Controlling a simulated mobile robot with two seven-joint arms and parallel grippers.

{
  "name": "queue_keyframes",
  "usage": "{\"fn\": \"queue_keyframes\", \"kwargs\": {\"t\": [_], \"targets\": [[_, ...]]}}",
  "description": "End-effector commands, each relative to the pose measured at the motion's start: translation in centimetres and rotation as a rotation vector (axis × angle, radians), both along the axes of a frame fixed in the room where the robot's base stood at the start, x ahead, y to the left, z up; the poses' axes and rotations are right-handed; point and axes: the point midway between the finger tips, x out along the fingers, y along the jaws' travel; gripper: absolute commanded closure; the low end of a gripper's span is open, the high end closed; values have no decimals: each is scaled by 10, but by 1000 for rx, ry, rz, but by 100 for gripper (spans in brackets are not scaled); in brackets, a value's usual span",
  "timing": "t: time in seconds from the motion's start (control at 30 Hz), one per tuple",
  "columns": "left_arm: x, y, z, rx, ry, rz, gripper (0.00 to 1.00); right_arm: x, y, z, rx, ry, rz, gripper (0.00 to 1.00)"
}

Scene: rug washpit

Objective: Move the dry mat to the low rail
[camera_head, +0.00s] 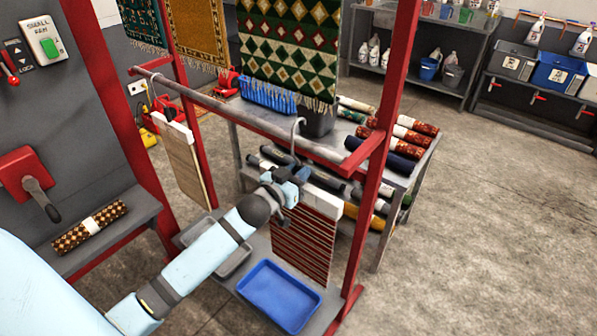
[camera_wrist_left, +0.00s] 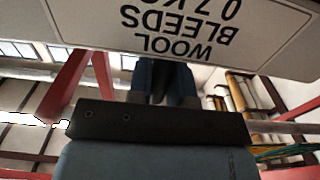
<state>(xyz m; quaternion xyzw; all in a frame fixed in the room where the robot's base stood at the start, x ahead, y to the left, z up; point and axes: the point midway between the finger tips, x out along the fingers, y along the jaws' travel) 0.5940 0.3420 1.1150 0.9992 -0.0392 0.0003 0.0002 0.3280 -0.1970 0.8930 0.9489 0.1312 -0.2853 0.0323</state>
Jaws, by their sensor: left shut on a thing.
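A mat with red and dark stripes (camera_head: 303,243) hangs from a pale hanger bar with a metal hook (camera_head: 297,133). My left gripper (camera_head: 290,177) is shut on this hanger, at its upper part below the hook. The hook top overlaps the grey low rail (camera_head: 232,117) in the head view; I cannot tell whether it bears on it. A beige mat (camera_head: 186,158) hangs from the rail's left part. In the left wrist view, a pale label plate (camera_wrist_left: 190,30) reads "WOOL BLEEDS 0.7 KG", upside down, close above my gripper's fingers (camera_wrist_left: 165,82). My right gripper is out of view.
Red posts (camera_head: 377,150) frame the rail. Patterned rugs (camera_head: 290,50) hang above it. A blue tray (camera_head: 279,296) lies below the striped mat. A table with rolled rugs (camera_head: 405,140) stands behind. Bare floor (camera_head: 490,220) lies to the right.

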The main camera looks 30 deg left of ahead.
Motion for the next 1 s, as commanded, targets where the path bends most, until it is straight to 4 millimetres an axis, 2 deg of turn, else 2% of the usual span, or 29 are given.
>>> {"fn": "queue_keyframes", "kwargs": {"t": [1.0], "targets": [[0,0,-38,0,-2,0,100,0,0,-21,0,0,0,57]]}}
